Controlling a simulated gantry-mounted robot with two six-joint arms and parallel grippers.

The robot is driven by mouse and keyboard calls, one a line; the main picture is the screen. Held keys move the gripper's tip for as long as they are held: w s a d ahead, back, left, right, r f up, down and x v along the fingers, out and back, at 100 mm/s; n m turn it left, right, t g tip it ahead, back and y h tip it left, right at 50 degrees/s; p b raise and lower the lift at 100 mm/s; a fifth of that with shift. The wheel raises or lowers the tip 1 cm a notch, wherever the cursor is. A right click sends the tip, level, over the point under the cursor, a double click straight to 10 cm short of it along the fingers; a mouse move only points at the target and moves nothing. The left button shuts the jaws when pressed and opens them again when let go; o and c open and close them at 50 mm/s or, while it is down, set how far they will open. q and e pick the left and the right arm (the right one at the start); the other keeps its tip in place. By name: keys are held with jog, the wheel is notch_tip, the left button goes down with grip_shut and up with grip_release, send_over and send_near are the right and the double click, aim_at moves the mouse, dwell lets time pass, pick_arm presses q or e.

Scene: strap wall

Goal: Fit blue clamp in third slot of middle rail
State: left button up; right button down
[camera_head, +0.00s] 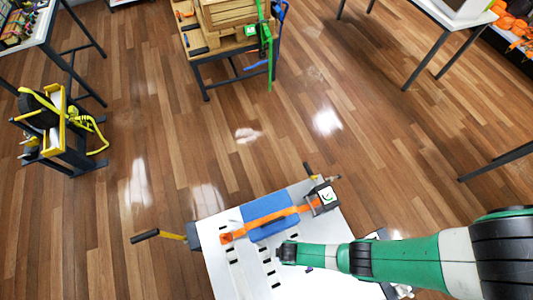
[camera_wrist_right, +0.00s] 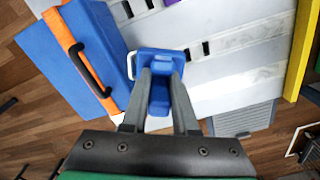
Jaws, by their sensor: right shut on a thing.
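My right gripper (camera_wrist_right: 162,78) is shut on a blue clamp (camera_wrist_right: 158,58), its two fingers on either side of the clamp's middle. The clamp is over the pale slotted panel (camera_wrist_right: 222,62), beside the strapped blue case. I cannot tell whether the clamp touches a slot. Dark slots show just right of the clamp in the wrist view. In the head view the right gripper (camera_head: 284,253) is over the panel (camera_head: 235,285), and the clamp is hidden there. My left gripper is not in view.
A blue case (camera_head: 270,213) with an orange strap (camera_head: 258,221) lies across the panel. A ratchet-like black block (camera_head: 325,196) sits at its right end. A yellow-and-black handle (camera_head: 158,236) sticks out left. A grey ridged plate (camera_wrist_right: 245,120) is right of the gripper.

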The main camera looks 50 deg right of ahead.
jog(key=s+a+b, duration=0.1)
jog(key=a+b, duration=0.1)
jog(key=a, duration=0.8)
jog(key=shift+a, duration=0.1)
dwell(0.3)
